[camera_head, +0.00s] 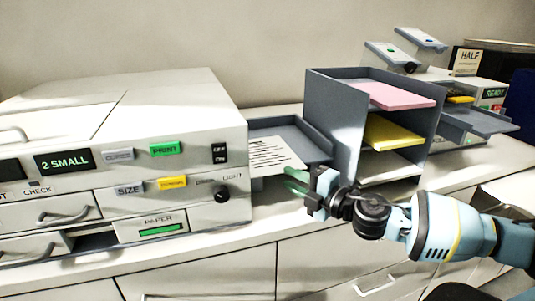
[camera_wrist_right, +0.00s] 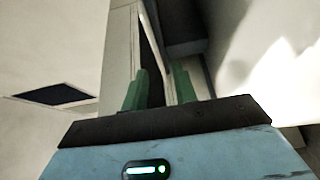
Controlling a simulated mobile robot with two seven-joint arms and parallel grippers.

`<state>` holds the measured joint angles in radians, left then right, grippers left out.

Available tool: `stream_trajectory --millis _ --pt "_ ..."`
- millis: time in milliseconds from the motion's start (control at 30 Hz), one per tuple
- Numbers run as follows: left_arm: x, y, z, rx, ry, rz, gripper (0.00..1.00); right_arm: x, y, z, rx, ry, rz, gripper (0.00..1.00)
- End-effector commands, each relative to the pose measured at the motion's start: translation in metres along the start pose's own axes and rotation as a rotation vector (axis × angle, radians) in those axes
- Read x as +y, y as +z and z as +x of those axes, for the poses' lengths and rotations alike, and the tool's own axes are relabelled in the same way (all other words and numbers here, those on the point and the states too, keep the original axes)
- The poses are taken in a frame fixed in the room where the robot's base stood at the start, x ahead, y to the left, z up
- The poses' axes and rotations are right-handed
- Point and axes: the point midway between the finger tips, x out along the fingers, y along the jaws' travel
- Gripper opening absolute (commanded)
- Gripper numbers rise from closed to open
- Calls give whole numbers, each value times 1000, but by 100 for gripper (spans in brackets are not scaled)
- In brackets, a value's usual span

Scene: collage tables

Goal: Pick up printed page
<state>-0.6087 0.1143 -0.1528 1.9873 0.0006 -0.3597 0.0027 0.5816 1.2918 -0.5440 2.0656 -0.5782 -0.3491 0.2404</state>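The printed page (camera_head: 272,153) is white with dark lines of text. It lies in the grey output tray (camera_head: 312,146) on the right side of the copier, its near edge sticking out toward my right gripper. My right gripper (camera_head: 297,182) has green fingers and is at the page's near right edge, pointing left. In the right wrist view the two green fingertips (camera_wrist_right: 160,88) stand apart with a gap between them. I cannot tell whether the page's edge lies in that gap. My left gripper is not in view.
The copier (camera_head: 190,110) stands at the left, with buttons and drawers. A grey paper sorter (camera_head: 334,117) holds pink (camera_head: 397,95) and yellow (camera_head: 394,132) sheets, right behind my right gripper. Another machine (camera_head: 490,92) stands at the far right. The counter front (camera_head: 215,268) is bare.

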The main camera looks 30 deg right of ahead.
Motion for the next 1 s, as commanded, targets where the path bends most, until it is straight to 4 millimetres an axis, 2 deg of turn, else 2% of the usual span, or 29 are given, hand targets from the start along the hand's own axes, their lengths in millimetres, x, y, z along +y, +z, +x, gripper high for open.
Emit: stream_trajectory --millis 33,200,400,733,933,1000 --pt "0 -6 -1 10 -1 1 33 5 0 5 0 8 0 28" --pt "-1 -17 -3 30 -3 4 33 6 0 20 1 8 1 28" --pt "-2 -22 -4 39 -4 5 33 4 1 35 0 6 0 28" --pt "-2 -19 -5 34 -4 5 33 1 0 38 1 0 -1 28" --pt "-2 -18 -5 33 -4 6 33 1 1 38 0 1 -1 2" --pt "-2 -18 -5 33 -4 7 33 1 1 38 0 1 -1 0"
